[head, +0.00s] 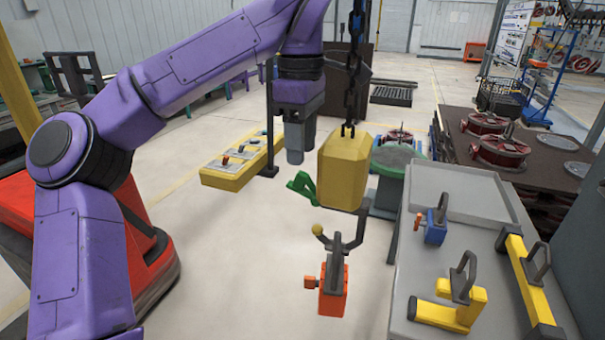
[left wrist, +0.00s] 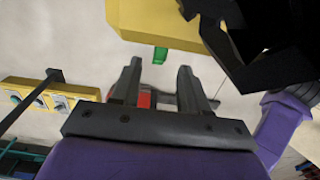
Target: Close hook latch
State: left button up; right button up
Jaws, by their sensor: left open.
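A yellow hook block (head: 343,170) hangs from a black chain in the head view. Its green latch (head: 302,187) sticks out at the block's lower left, swung away from the dark hook (head: 345,238) below. An orange part (head: 333,288) hangs at the hook; exactly how they join is hard to see. My left gripper (head: 295,157) is beside the block's left side, just above the latch and apart from it. In the left wrist view its two fingers (left wrist: 158,82) are spread and empty, with the green latch (left wrist: 160,55) showing beyond them under the yellow block (left wrist: 160,20).
A grey table (head: 400,290) at right holds a blue part (head: 435,226), a yellow part (head: 458,300) and a longer yellow part (head: 530,280). A yellow control box (head: 228,178) stands behind my left arm. Open floor lies below the hook.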

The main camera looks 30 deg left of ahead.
aim_at(301, 172)
pick_arm(q)
notch_tip(301, 172, down, 6)
jog(key=shift+r+b, duration=0.1)
jog(key=shift+b, duration=0.2)
grip_shut()
